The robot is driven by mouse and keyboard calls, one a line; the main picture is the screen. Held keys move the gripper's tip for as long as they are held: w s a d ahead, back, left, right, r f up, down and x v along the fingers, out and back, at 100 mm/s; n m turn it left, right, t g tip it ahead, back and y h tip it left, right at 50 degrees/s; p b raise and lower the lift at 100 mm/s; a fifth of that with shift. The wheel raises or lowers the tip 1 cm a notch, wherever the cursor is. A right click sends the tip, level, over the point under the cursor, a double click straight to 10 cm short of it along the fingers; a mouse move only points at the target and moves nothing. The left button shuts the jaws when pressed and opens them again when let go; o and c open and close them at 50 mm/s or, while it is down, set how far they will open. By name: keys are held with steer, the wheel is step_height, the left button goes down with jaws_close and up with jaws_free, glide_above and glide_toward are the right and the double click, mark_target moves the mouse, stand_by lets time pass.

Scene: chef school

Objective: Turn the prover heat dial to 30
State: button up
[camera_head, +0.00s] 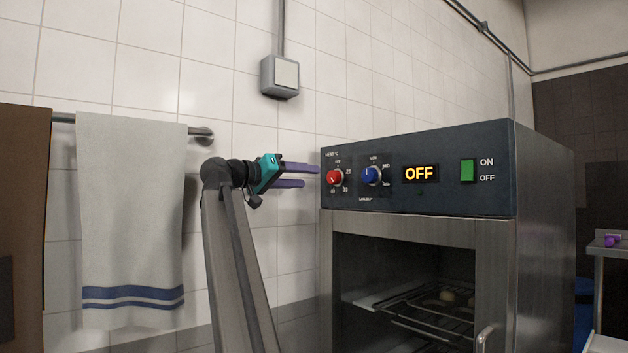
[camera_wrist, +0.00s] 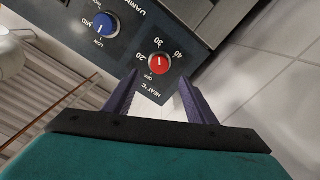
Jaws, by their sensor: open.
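The red heat dial (camera_head: 335,177) is at the left end of the prover's dark control panel. It has OFF, 20, 30 and 40 marked around it. Its pale pointer is too small to read surely. My gripper (camera_head: 311,175) is open and empty, just left of the panel at about the dial's height. In the wrist view, upside down, the red dial (camera_wrist: 159,66) shows beyond and between the two purple fingertips (camera_wrist: 158,78), which do not grip it.
A blue dial (camera_head: 371,176), an OFF display (camera_head: 420,173) and a green switch (camera_head: 467,170) sit right of the red dial. The prover's glass door (camera_head: 400,280) is below. A towel (camera_head: 130,220) hangs on a wall rail at left.

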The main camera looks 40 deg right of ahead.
steer(key=shift+a, duration=1.1)
